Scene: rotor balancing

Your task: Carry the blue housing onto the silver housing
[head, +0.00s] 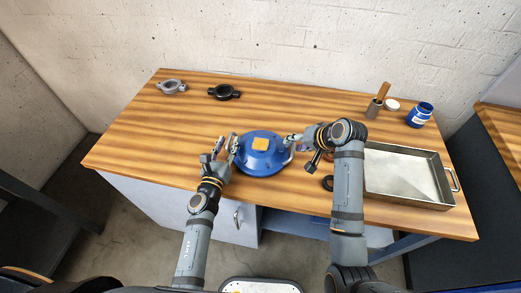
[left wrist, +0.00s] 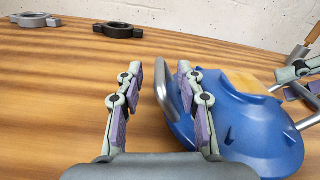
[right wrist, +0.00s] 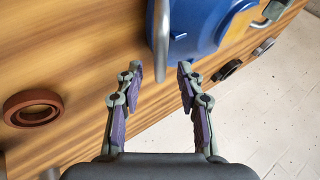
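The blue housing (head: 270,163) sits on the wooden table near its front middle, with a tan square on top and a silver handle on each side. My left gripper (head: 225,148) is open at its left side. In the left wrist view the left handle (left wrist: 165,92) shows between the open fingers, not gripped. My right gripper (head: 297,140) is at its right side. In the right wrist view its fingers (right wrist: 160,75) are open, with the right handle (right wrist: 161,40) just ahead between the tips. A silver ring-shaped part (head: 163,85) with side lugs lies at the back left; I cannot tell if it is the silver housing.
A black lugged ring (head: 232,95) lies at the back. A metal tray (head: 456,180) stands at the right, with a blue jar (head: 418,117), a white lid (head: 392,105) and a wooden-handled tool (head: 383,91) behind it. A reddish-brown ring (right wrist: 33,106) lies near my right gripper.

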